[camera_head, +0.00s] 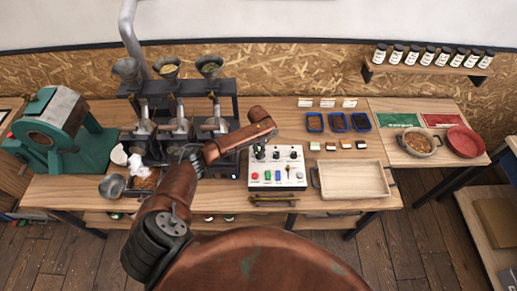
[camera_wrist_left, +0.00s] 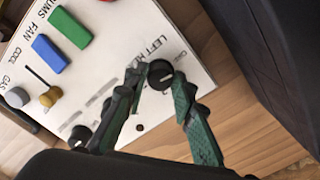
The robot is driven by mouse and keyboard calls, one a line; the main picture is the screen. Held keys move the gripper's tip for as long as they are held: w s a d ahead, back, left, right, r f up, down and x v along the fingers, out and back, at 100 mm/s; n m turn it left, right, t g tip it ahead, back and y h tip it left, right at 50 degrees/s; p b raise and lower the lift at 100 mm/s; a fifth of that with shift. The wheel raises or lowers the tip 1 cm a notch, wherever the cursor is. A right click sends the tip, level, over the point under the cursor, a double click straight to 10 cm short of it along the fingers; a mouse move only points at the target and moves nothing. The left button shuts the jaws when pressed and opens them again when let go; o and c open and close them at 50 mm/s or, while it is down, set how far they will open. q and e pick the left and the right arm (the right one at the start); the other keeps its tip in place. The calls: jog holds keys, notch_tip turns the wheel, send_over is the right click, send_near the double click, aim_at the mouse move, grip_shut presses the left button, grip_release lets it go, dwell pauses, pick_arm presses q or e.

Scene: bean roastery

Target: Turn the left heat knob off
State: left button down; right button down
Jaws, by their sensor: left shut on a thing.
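The white control panel (camera_head: 278,180) stands on the wooden bench. In the left wrist view its black left heat knob (camera_wrist_left: 160,74), with a white pointer line, sits beside the partly hidden label "LEFT H…". The dark green fingers of my left gripper (camera_wrist_left: 159,82) are on both sides of this knob and shut on it. In the head view my brown left arm (camera_head: 240,136) reaches over to the panel's upper left, and the left gripper is small and hard to make out there. My right gripper is not in view.
A second black knob (camera_wrist_left: 78,135), a green button (camera_wrist_left: 70,28), a blue button (camera_wrist_left: 50,54) and a brass lever (camera_wrist_left: 48,97) are on the panel near the fingers. A wooden tray (camera_head: 354,194) is at its right. Roasting equipment (camera_head: 180,105) stands at its left.

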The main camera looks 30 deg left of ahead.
pick_arm(q)
jog(key=shift+n+p, duration=0.85)
jog(key=shift+n, duration=0.05)
jog(key=c, duration=1.6)
grip_release()
jog(key=shift+r, duration=0.15)
notch_tip(320, 180, up, 12)
jog(key=shift+f, duration=0.2)
